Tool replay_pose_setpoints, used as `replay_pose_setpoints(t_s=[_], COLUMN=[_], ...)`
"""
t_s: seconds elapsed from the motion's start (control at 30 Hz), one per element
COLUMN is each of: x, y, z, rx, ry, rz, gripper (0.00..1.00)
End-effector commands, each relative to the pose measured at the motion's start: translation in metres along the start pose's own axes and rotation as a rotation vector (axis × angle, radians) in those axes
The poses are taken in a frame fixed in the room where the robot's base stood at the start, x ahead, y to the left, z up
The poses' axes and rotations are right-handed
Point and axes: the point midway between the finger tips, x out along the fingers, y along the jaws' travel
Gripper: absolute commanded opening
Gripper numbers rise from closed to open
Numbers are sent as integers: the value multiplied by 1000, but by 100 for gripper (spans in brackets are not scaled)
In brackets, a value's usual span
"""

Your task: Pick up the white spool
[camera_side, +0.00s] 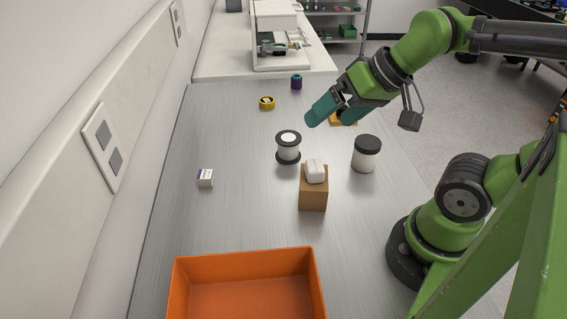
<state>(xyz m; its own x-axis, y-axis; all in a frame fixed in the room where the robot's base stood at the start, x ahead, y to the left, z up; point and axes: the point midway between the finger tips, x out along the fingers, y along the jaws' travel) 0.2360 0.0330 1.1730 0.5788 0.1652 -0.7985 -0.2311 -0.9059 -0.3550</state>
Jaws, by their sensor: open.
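The white spool (288,152) stands upright on the metal table, with dark flanges at its top and bottom and a pale disc on top. My gripper (326,116) has teal fingers and is open and empty. It hangs above the table, up and to the right of the spool in the picture, apart from it. The fingers point down and to the left.
A white item (316,171) sits on a brown block (313,195) close to the spool. A dark-lidded jar (366,154) stands right. A small white box (205,178), yellow ring (267,102) and purple item (296,82) stand apart. An orange bin (248,254) is in front.

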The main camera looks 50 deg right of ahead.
Motion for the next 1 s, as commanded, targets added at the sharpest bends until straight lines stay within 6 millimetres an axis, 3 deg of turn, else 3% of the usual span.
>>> replay_pose_setpoints(t_s=[0.1,0.27,0.5,0.7,0.8,0.9,1.0], x=[13,39,93,141,151,147,143], y=[3,9,35,70,81,82,80], z=[0,-28,-86,-129,-146,-160,-160], rx=[14,127,623,1173,1427,1614,1726], ry=[-57,-162,-279,-222,-135,-56,-24], rz=[17,71,282,570,676,716,735], gripper=[91,91,91,91,91,91,91])
